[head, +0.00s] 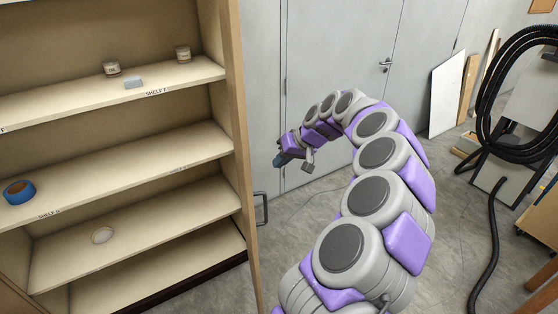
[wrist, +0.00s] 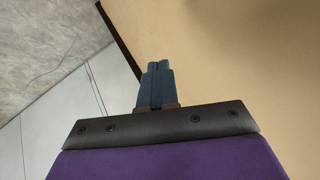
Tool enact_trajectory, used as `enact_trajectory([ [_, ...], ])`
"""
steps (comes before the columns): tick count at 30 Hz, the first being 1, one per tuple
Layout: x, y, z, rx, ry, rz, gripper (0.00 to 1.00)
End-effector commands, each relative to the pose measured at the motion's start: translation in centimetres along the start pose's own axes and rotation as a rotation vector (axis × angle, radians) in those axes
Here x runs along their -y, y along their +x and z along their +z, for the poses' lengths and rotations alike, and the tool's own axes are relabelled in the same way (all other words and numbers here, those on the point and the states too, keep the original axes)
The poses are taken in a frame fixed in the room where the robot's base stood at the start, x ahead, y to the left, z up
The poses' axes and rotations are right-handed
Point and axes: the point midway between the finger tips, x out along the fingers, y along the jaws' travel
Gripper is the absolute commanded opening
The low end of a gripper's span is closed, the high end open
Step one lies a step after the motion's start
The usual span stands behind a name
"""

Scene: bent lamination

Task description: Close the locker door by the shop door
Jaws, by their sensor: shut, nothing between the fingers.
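The locker door (head: 236,130) is a tan panel standing open at the right side of the shelved locker, seen nearly edge-on. Its dark bar handle (head: 262,208) is on the right side of the panel. The grey shop door (head: 335,50) is behind. My gripper (head: 279,161) is to the right of the panel, above the handle's height in the picture; contact cannot be told. In the wrist view my shut, empty blue fingers (wrist: 158,66) point along a broad tan surface (wrist: 230,50) filling the right side, with a dark strip along its edge.
Boards (head: 446,95) and a black hose (head: 490,230) are at the right. Concrete floor (head: 310,215) is open beside the locker.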

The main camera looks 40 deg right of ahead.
Motion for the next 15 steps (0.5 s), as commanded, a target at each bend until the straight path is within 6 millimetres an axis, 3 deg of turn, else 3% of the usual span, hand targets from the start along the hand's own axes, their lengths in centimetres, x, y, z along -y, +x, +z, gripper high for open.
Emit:
enact_trajectory([
  [10,0.4,6.9,0.3,0.001,-0.005,0.001,0.00],
  [15,2.9,7.9,0.3,0.000,-0.007,-0.001,0.00],
])
